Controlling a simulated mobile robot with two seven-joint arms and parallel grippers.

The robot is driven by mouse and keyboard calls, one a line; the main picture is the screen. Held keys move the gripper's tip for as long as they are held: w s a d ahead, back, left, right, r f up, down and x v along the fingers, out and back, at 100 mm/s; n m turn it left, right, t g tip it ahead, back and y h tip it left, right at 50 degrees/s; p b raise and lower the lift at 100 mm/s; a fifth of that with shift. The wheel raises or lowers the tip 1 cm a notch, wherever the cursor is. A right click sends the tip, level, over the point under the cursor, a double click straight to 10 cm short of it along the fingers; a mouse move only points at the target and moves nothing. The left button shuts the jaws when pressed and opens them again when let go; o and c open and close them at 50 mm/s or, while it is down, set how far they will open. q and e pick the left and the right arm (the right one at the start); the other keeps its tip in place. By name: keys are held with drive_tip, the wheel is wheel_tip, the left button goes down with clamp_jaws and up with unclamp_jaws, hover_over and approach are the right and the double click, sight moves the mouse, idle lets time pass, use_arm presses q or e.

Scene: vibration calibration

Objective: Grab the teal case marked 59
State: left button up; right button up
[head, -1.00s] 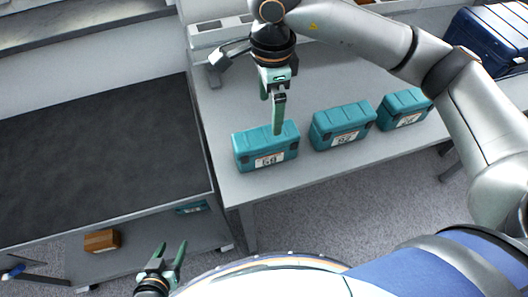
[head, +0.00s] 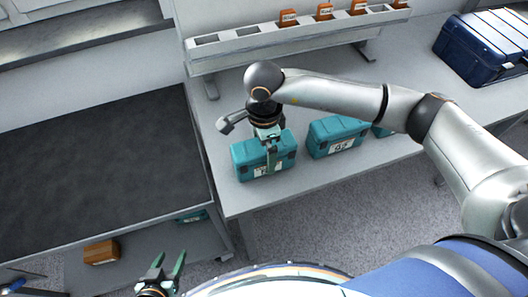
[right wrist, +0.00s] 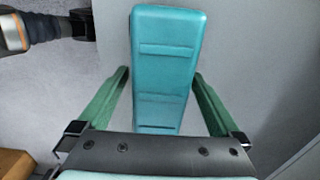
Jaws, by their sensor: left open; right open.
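Three teal cases stand in a row on the grey table: a left one (head: 249,158), a middle one (head: 336,137) and a right one (head: 381,131), mostly hidden by my arm. Their white labels are too small or covered to read surely, so I cannot tell which is marked 59. My right gripper (head: 270,157) is open, pointing down at the left case and hiding part of its label. In the right wrist view a teal case (right wrist: 165,65) lies between the spread green fingers, with gaps on both sides. My left gripper (head: 170,258) is open and empty at the bottom.
A white rack (head: 290,42) with orange pieces stands behind the cases. A dark blue case (head: 482,48) is at the back right. A dark-topped bench (head: 100,160) is at left, with a brown box (head: 101,252) and another teal item (head: 192,216) low beneath it.

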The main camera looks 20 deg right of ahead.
drive_tip(key=shift+f, duration=0.85)
drive_tip(key=shift+c, duration=0.2)
drive_tip(key=shift+r, duration=0.1)
clamp_jaws()
